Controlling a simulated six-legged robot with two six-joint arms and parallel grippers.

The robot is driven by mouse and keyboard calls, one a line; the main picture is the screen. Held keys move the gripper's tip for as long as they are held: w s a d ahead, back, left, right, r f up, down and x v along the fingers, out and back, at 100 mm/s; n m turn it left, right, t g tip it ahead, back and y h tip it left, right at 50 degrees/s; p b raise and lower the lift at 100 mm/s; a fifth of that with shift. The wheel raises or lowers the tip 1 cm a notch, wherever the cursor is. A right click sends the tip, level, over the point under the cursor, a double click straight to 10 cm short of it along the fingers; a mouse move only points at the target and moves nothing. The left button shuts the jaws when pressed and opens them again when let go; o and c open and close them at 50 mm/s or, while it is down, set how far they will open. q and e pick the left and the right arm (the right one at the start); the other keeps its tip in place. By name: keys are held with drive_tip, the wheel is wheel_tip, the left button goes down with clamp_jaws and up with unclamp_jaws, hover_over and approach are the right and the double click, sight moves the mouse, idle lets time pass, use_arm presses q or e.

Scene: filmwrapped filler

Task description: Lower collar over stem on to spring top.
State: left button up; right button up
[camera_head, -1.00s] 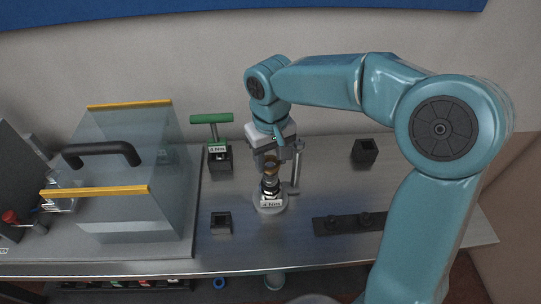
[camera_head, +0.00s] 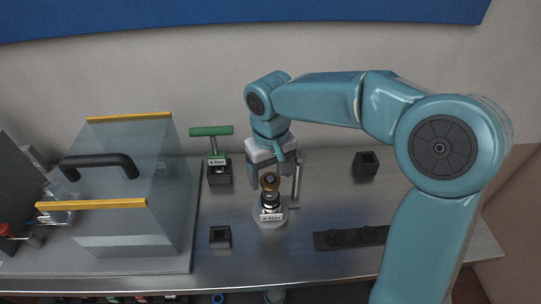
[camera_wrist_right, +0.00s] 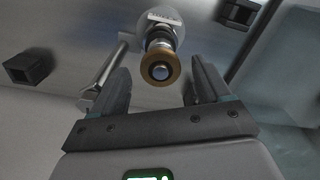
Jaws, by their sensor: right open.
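The brass-brown collar (camera_head: 268,181) sits around the stem at the top of the small valve-like assembly (camera_head: 271,201), which stands on a round pale base with a white label. In the right wrist view the collar (camera_wrist_right: 160,68) is a ring with the stem's shiny round end (camera_wrist_right: 160,71) in its middle. The spring is mostly hidden below the collar, so I cannot tell whether they touch. My left gripper is out of view.
A thin upright post (camera_head: 297,185) stands close right of the assembly. A green T-handle tool (camera_head: 211,132) stands in a black block behind left. Black sockets (camera_head: 220,236) (camera_head: 366,163) and a dark knobbed strip (camera_head: 350,237) lie around. A clear guard box (camera_head: 125,185) fills the left.

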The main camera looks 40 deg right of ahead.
wheel_tip(320, 180, up, 16)
drive_tip(key=p, duration=0.1)
drive_tip(key=shift+f, duration=0.1)
drive_tip(key=shift+s, duration=0.2)
idle(0.5)
